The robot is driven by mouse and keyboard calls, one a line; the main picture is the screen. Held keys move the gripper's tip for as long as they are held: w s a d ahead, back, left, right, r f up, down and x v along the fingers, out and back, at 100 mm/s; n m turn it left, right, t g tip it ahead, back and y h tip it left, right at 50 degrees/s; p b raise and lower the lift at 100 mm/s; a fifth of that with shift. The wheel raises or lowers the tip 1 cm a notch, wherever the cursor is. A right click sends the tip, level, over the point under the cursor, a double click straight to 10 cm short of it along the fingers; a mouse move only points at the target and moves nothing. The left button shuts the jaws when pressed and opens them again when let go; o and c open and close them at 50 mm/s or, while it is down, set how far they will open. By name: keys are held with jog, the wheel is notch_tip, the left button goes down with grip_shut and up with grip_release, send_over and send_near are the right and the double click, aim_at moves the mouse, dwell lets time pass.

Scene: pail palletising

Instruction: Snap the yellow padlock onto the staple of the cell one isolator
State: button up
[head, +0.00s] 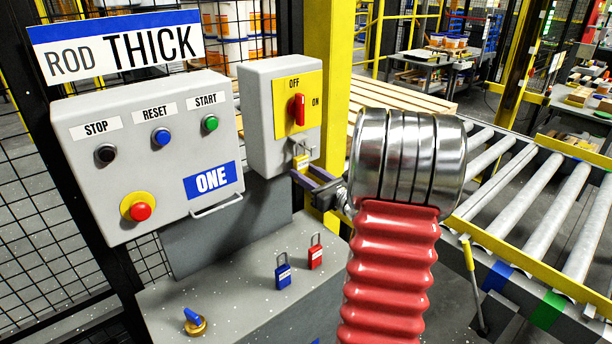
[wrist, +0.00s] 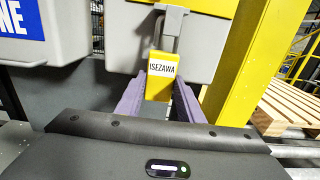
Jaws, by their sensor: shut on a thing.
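In the head view the padlock (head: 302,161) is partly hidden by my fingers.
A grey control box (head: 150,160) marked ONE is left of the isolator. Blue (head: 283,273) and red (head: 315,253) padlocks stand on the grey ledge (head: 235,275) below, near a blue-handled brass item (head: 194,322). A yellow post (head: 335,60) and a roller conveyor (head: 535,190) are to the right.

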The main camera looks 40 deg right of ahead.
jog(key=shift+r, duration=0.35)
jog(key=shift+f, duration=0.7)
jog(key=o, duration=1.3)
jog(key=shift+o, duration=0.2)
jog(key=shift+r, duration=0.1)
jog(key=s+a, duration=0.1)
jog(key=s, duration=1.2)
jog(key=shift+s+a, duration=0.2)
jog(key=shift+s, duration=0.2)
